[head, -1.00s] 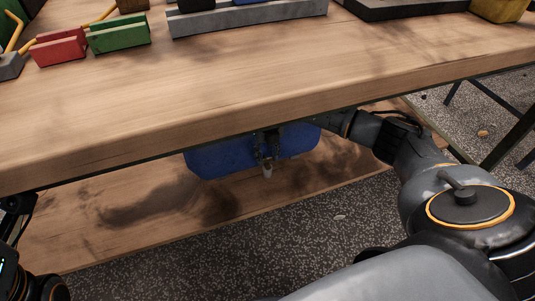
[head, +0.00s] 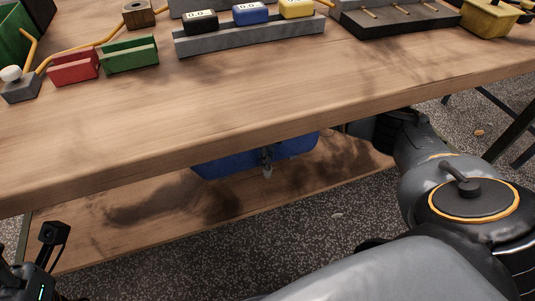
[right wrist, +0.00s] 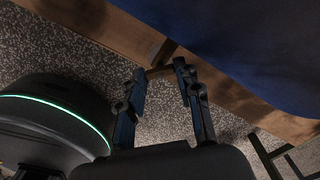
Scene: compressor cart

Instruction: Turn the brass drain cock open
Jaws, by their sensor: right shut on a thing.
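The blue tank (head: 215,165) hangs under the bench, partly hidden by its front edge. A small drain fitting (head: 267,170) with a pale lower end shows at its front; its brass colour is not clear. My right arm reaches under the bench from the right, and the bench edge hides its gripper in the head view. In the right wrist view, the right gripper (right wrist: 160,75) has its fingers on either side of a small brownish piece, apparently the cock's handle, and is shut on it.
The wooden bench top (head: 200,110) overhangs the tank. A red block (head: 73,67), a green block (head: 130,55) and a grey rail (head: 250,38) with displays stand on it. A wooden lower shelf (head: 290,185) lies below, with speckled floor in front.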

